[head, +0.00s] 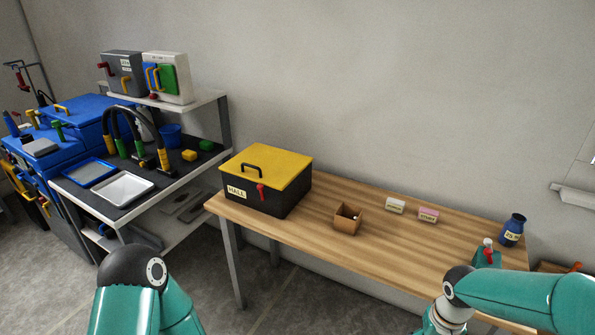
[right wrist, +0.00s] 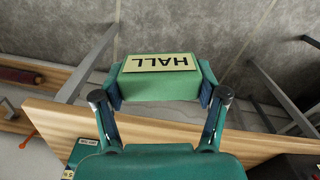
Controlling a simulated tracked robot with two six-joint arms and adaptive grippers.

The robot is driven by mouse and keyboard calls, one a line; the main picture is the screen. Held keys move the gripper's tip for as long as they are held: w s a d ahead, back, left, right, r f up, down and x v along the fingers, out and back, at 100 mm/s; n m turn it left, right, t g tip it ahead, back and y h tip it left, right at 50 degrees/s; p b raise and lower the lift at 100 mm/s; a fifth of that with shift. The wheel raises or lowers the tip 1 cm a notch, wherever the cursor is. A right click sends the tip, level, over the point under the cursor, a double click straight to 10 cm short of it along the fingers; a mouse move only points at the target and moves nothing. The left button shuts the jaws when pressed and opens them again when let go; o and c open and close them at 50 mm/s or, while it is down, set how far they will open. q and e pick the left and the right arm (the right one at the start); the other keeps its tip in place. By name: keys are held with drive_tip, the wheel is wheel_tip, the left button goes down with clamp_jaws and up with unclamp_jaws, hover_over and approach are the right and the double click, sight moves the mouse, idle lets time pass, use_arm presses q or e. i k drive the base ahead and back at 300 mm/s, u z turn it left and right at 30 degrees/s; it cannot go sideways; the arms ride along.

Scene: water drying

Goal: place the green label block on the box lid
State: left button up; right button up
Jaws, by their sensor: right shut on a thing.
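The green block (right wrist: 160,90) with a cream label reading HALL is held between the two fingers of my right gripper (right wrist: 160,97) in the right wrist view. The gripper is shut on its two ends, and the label appears upside down. In the head view the black box (head: 290,201) with a yellow lid (head: 285,165) stands at the left end of the wooden table. Its front has a HALL label and a red latch; the lid is closed and has a black handle. My right arm shows at lower right in the head view, its gripper and the block out of sight. My left gripper is out of view.
On the wooden table (head: 390,245) are a small open brown box (head: 347,220), a white block (head: 395,206), a pink block (head: 428,215), a blue jar (head: 512,230) and a teal container (head: 487,256) with red on it. A cluttered shelf unit stands left. The lid top is bare except its handle.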

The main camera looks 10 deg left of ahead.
sight(271, 158)
drive_tip(key=u, duration=1)
drive_tip(key=i, duration=0.9)
drive_tip(key=u, duration=0.15)
